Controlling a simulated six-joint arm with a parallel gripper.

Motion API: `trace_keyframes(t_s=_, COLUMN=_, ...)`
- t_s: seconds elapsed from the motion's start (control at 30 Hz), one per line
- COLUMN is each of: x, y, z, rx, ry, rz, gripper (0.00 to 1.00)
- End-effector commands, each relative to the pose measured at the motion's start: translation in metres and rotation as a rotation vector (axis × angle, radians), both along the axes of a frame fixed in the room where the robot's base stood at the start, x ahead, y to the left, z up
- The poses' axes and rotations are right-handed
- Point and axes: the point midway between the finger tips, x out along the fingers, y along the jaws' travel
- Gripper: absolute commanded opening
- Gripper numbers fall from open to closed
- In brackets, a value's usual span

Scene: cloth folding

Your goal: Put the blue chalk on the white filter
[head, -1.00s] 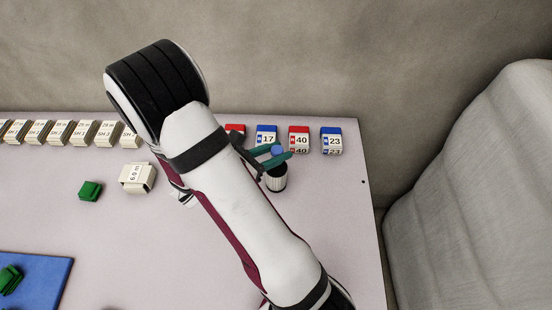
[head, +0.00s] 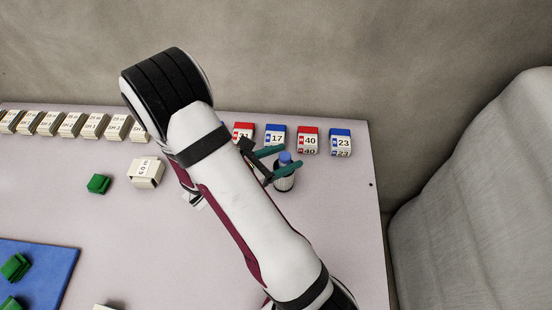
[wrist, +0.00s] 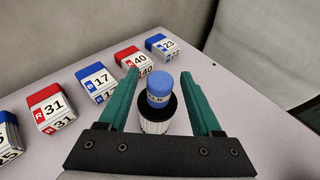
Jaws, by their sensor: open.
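The blue chalk (head: 285,158) is a small blue cylinder with dark lettering. It stands upright on top of the white filter (head: 284,184), a ribbed white cylinder with a black upper part; the chalk (wrist: 158,88) and the filter (wrist: 154,127) also show in the wrist view. My gripper (head: 292,156) is open, with one green finger on each side of the chalk. In the wrist view (wrist: 159,77) there are gaps between the fingers and the chalk. The filter's lower part is hidden by the gripper body there.
A row of numbered red and blue boxes, such as the red 40 box (head: 307,140) and blue 23 box (head: 340,142), stands close behind. Cream boxes (head: 70,124) line the back left. A green block (head: 98,184) and blue mat (head: 35,270) lie left. The right table area is clear.

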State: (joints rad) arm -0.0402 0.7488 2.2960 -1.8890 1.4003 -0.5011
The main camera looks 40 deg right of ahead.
Motion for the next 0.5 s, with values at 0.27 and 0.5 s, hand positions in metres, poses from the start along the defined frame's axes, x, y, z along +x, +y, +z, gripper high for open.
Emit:
trace_keyframes(t_s=0.27, x=0.002, y=0.06, z=0.025, rx=0.0, ry=-0.004, rz=0.009, gripper=0.66)
trace_keyframes(t_s=0.5, x=0.001, y=0.104, z=0.042, rx=0.001, ry=-0.002, rz=0.004, gripper=0.66)
